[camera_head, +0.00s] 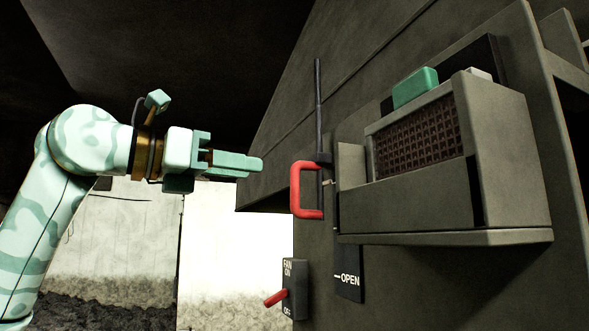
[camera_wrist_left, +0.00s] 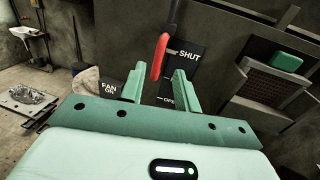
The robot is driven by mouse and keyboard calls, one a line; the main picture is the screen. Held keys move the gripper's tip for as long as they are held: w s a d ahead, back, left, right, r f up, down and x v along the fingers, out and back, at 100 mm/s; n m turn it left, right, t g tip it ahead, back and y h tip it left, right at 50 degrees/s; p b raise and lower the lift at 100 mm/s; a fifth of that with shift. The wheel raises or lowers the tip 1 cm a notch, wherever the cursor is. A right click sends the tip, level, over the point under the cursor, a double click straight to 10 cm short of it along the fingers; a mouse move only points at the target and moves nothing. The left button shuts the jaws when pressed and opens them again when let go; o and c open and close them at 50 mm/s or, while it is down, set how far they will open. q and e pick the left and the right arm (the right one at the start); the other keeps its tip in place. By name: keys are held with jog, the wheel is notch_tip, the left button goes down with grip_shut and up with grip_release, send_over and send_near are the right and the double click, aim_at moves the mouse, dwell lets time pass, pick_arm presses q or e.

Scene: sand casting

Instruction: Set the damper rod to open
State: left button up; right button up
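The damper rod (camera_head: 318,95) is a thin dark upright rod on the grey housing wall, with a red loop handle (camera_head: 296,190). The handle hangs well above the OPEN mark (camera_head: 349,281) in the head view. In the left wrist view the red handle (camera_wrist_left: 160,55) shows beside the SHUT mark (camera_wrist_left: 189,55), above a partly hidden OPEN mark (camera_wrist_left: 168,100). My left gripper (camera_head: 257,165) is to the left of the handle, a small gap away. In the wrist view its fingers (camera_wrist_left: 159,82) are apart, with the handle showing between and beyond them. My right gripper is out of view.
A fan switch (camera_head: 294,288) with a red lever sits below the handle. A box with a brown grille (camera_head: 418,143) and a green block (camera_head: 415,87) juts out to the right. A sink (camera_wrist_left: 25,32) stands far left in the wrist view.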

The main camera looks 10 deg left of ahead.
aim_at(292, 175)
pick_arm(q)
jog(key=p+x, duration=0.2)
jog(key=x, duration=0.7)
jog(key=shift+d, duration=0.1)
jog(key=shift+w+d+f, duration=0.1)
jog(key=shift+w+d, duration=0.2)
jog(key=shift+w, duration=0.15)
grip_shut()
